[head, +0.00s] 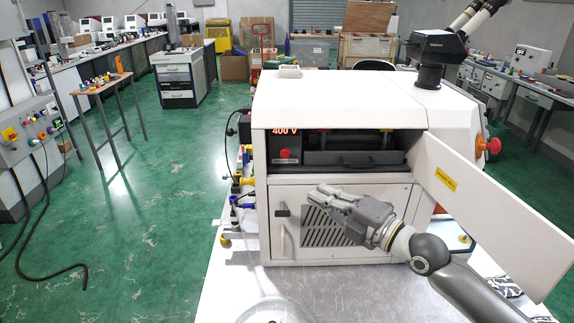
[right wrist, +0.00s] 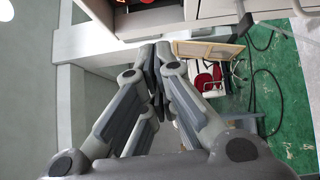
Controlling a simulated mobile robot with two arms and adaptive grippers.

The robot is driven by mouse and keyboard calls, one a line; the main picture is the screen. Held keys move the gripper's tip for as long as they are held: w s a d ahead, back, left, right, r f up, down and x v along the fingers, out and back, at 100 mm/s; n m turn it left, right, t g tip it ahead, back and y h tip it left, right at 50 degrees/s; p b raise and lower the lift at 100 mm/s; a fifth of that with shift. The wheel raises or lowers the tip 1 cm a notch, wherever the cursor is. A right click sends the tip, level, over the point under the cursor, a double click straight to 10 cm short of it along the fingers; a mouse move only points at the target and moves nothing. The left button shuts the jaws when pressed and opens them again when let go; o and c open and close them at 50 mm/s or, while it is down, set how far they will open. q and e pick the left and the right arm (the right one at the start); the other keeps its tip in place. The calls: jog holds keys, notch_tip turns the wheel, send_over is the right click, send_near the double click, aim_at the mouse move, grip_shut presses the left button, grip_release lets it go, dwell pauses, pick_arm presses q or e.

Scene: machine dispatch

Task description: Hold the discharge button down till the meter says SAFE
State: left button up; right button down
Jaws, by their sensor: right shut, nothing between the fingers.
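A white machine (head: 345,105) stands on a bench, its upper compartment open. Inside at the left, a meter (head: 285,133) shows 400 V in red digits on a dark panel. A red round button (head: 284,153) sits just below the digits. My right gripper (head: 318,197) is shut and empty in front of the lower vented door, below and to the right of the button, and apart from it. The right wrist view shows its closed fingers (right wrist: 155,60) near the machine front. My left gripper is not in view.
An open door flap (head: 480,205) with a yellow label extends to the right, behind my right arm. A red emergency-type knob (head: 488,145) is on the machine's right side. The bench top (head: 235,275) is mostly clear at the front left.

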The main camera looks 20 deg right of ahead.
jog(key=p, duration=0.5)
send_near(285, 153)
jog(key=w+a+f, duration=0.1)
jog(key=w+a, duration=0.3)
jog(key=a, duration=0.2)
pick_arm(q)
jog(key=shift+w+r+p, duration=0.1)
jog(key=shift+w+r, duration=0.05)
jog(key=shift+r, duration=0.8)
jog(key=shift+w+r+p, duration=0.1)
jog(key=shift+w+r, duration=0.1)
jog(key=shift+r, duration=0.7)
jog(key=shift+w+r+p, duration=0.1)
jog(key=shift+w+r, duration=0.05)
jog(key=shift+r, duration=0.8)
pick_arm(e)
jog(key=shift+w+d+f, duration=0.25)
jog(key=shift+w+d, duration=0.1)
jog(key=shift+w, duration=0.1)
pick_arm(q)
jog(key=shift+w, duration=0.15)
